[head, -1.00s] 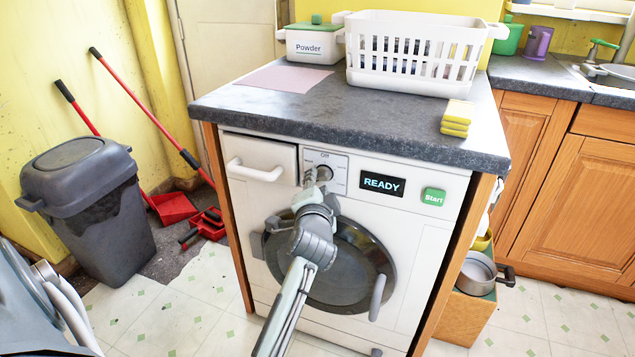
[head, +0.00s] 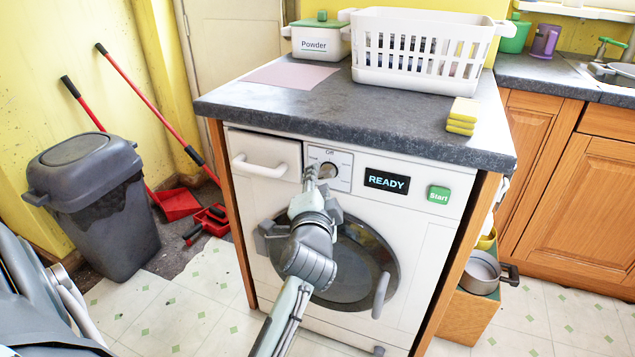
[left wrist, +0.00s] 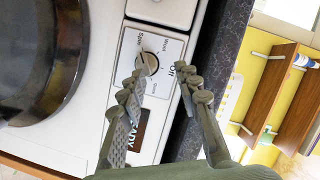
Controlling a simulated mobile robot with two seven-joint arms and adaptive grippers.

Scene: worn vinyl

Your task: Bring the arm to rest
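My left gripper (head: 311,175) is in front of the washing machine (head: 428,240), just left of its round dial (head: 328,170). In the left wrist view the two fingers (left wrist: 163,82) are spread apart with nothing between them. The dial (left wrist: 147,63) shows just past the left finger's tip, on a white plate lettered Spin, Wash and Off. I see no contact with the dial. The display (head: 387,181) reads READY, and a green Start button (head: 439,195) is to its right. My forearm and gripper hide part of the round door (head: 355,262). My right gripper is not in view.
The worktop (head: 400,120) overhangs the machine and carries a white basket (head: 425,75), a powder box (head: 318,42) and yellow sponges (head: 462,115). A grey bin (head: 100,205) stands left. A pan (head: 480,272) is low on the right.

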